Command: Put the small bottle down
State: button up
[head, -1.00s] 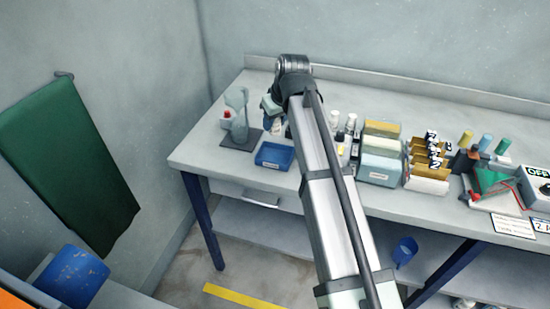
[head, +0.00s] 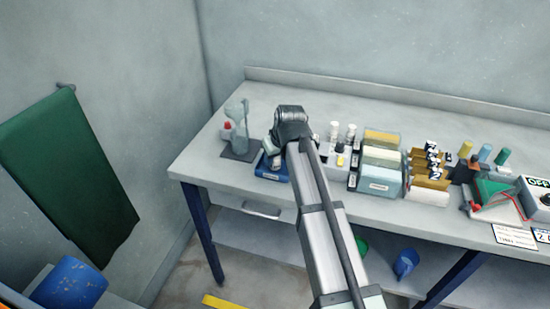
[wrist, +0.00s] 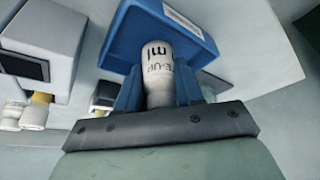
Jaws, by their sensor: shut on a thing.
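The small white bottle (wrist: 158,72), with dark print on its side, is between the blue fingers of my gripper (wrist: 158,88) in the wrist view. The gripper is shut on it. A blue tray (wrist: 125,40) with a white label lies right behind the bottle in that view. I cannot tell whether the bottle touches it. In the head view the blue tray (head: 272,173) is at the bench's front left, partly covered by my arm. My gripper's fingers and the bottle are hidden there behind my wrist.
A glass vessel on a dark base (head: 238,150) stands left of the tray, with a red-capped bottle (head: 226,131) beside it. Right of my arm are small white bottles (head: 350,133), a rack box (head: 378,163) and brown holders (head: 428,170). The bench's front left corner (head: 190,170) is clear.

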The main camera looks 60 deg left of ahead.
jog(key=shift+f, duration=0.3)
jog(key=o, duration=0.8)
jog(key=shift+c, duration=0.2)
jog(key=shift+r, duration=0.1)
jog(key=v, duration=1.2)
